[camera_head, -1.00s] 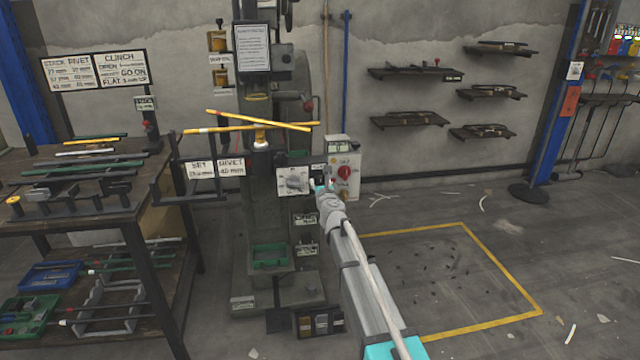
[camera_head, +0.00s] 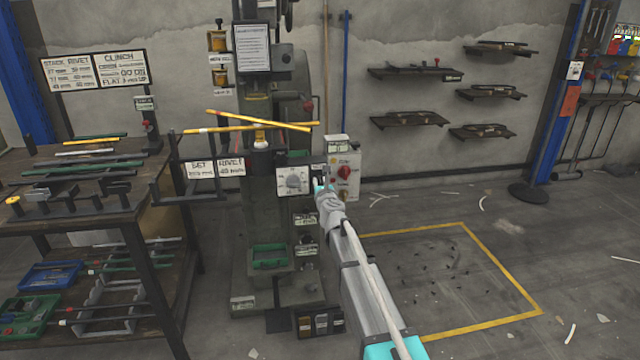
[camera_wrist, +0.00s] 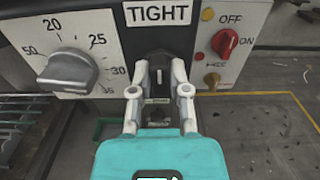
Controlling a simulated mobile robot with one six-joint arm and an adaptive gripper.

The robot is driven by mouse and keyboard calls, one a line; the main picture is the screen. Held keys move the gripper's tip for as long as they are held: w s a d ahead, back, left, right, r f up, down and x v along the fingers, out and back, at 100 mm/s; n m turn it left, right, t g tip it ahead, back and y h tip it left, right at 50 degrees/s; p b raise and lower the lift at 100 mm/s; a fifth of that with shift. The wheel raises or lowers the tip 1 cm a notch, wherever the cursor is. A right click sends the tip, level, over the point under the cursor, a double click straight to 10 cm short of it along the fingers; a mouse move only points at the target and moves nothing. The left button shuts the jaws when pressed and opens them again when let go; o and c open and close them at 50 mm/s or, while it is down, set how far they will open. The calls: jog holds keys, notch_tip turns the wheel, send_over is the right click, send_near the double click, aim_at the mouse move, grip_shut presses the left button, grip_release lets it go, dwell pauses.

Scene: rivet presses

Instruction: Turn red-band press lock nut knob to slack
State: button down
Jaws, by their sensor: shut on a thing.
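The lock nut knob (camera_wrist: 159,72) is dark, with a short upright white mark, under a white TIGHT label (camera_wrist: 158,13) in the wrist view. My gripper (camera_wrist: 163,68) is shut on this knob, one pale finger on each side. A small label (camera_wrist: 157,101) below the knob is too small to read. In the head view my gripper (camera_head: 321,184) reaches the press (camera_head: 265,210) at the right of its dial plate, and the knob is mostly hidden there. I cannot clearly make out a red band on the press.
A grey dial knob (camera_wrist: 67,72) on a numbered plate is close left of my gripper. A switch box with a red ON/OFF knob (camera_wrist: 225,42) is close right. A workbench (camera_head: 130,215) stands left of the press. Yellow bars (camera_head: 258,122) cross the press above.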

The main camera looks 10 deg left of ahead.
jog(key=shift+n, duration=0.4)
jog(key=n, duration=0.3)
jog(key=shift+a, duration=0.1)
jog(key=n, duration=0.9)
jog(key=shift+a+f, duration=0.1)
jog(key=shift+n, duration=2.5)
jog(key=c, duration=0.6)
grip_release()
